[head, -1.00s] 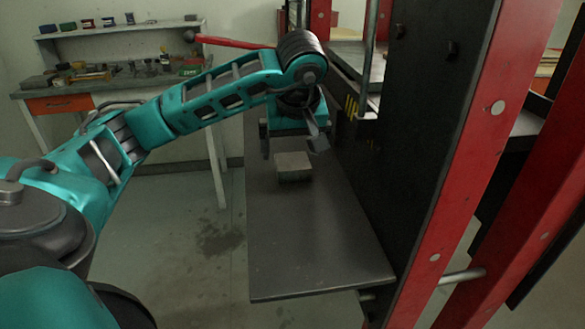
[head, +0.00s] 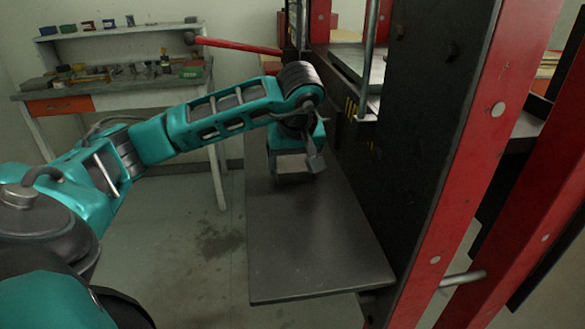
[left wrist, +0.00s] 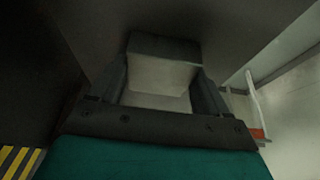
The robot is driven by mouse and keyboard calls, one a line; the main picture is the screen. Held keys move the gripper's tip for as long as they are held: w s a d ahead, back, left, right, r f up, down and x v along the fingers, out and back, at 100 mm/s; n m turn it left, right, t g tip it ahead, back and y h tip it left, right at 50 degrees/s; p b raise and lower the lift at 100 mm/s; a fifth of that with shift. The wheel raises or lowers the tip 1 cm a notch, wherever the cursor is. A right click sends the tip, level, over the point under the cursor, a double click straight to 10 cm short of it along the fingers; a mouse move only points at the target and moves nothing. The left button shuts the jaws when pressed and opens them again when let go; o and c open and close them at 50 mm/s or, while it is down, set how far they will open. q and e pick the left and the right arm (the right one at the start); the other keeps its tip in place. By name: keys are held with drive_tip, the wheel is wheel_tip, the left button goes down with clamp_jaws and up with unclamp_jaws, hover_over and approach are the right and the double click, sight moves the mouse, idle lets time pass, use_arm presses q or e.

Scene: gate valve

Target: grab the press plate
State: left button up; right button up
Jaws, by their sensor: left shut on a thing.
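The press plate (left wrist: 160,73) is a small grey block. In the left wrist view it sits between the two dark fingers of my left gripper (left wrist: 160,85), which is shut on it. In the head view my left gripper (head: 294,176) points down at the far part of the dark metal shelf (head: 315,240), and the plate is mostly hidden by the gripper there. I cannot tell whether the plate still touches the shelf. My right gripper is not in view.
The red and black press frame (head: 455,160) stands upright to the right of the shelf. A red lever (head: 240,45) sticks out left behind my arm. A workbench (head: 110,90) with tools stands at the back left. The near part of the shelf is clear.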

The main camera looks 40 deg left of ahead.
use_arm(q)
clamp_jaws()
drive_tip(key=shift+r, duration=0.1)
idle(0.4)
drive_tip(key=shift+r, duration=0.45)
wheel_tip(320, 180, up, 9)
drive_tip(key=p, duration=0.1)
wheel_tip(320, 180, up, 10)
drive_tip(key=p, duration=0.3)
hover_over(293, 164)
